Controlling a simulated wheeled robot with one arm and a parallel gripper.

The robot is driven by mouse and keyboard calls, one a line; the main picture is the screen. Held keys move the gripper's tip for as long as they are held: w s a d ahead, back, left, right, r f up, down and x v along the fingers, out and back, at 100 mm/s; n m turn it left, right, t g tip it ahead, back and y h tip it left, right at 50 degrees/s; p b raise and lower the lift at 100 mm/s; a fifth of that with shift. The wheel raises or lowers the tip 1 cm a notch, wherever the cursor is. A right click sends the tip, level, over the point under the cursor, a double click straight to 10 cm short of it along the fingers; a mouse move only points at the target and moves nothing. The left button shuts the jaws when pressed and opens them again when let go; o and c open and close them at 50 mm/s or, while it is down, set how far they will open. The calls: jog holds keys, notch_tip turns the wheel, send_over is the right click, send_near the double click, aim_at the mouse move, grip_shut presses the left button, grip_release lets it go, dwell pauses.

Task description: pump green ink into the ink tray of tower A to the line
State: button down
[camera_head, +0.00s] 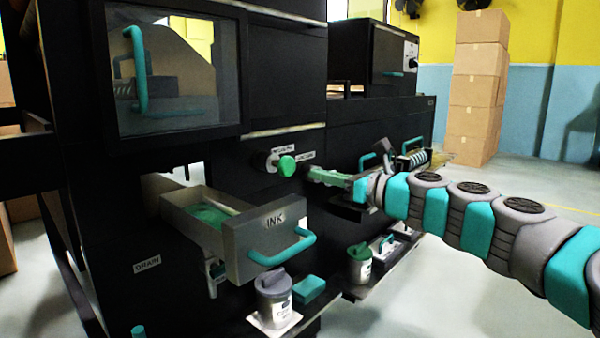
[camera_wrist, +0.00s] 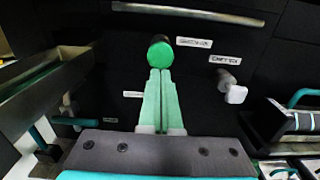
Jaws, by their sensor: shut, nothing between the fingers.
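The ink tray (camera_head: 245,255), labelled INK and with a teal handle, is pulled out of the dark press. Green ink (camera_head: 208,213) lies on its floor; I cannot make out a fill line. A round green push button (camera_head: 287,165) sticks out of the panel above and right of the tray; it also shows in the wrist view (camera_wrist: 160,54). My gripper (camera_head: 312,173) is shut and empty, pointing at the button from the right. In the wrist view its green fingertips (camera_wrist: 160,72) lie side by side just below the button. I cannot tell whether they touch it.
A white knob (camera_wrist: 236,94) sits right of the button. A grey-lidded can (camera_head: 274,297), teal block (camera_head: 308,288) and green-lidded can (camera_head: 359,265) stand below. A second teal-handled unit (camera_head: 411,158) sticks out at right. Stacked cartons (camera_head: 476,100) stand far behind; floor at right is clear.

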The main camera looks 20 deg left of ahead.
aim_at(289, 166)
jog(key=x, duration=0.5)
jog(key=shift+w+a+f+b, duration=0.1)
jog(key=shift+a+b, duration=0.2)
jog(key=shift+a, duration=0.2)
jog(key=shift+w+a+r+p, duration=0.25)
jog(key=shift+a+p, duration=0.2)
jog(key=shift+p, duration=0.05)
jog(key=shift+p+x, duration=0.8)
jog(key=shift+x, duration=0.2)
jog(key=shift+w+a+f, duration=0.1)
jog(key=shift+a, duration=0.2)
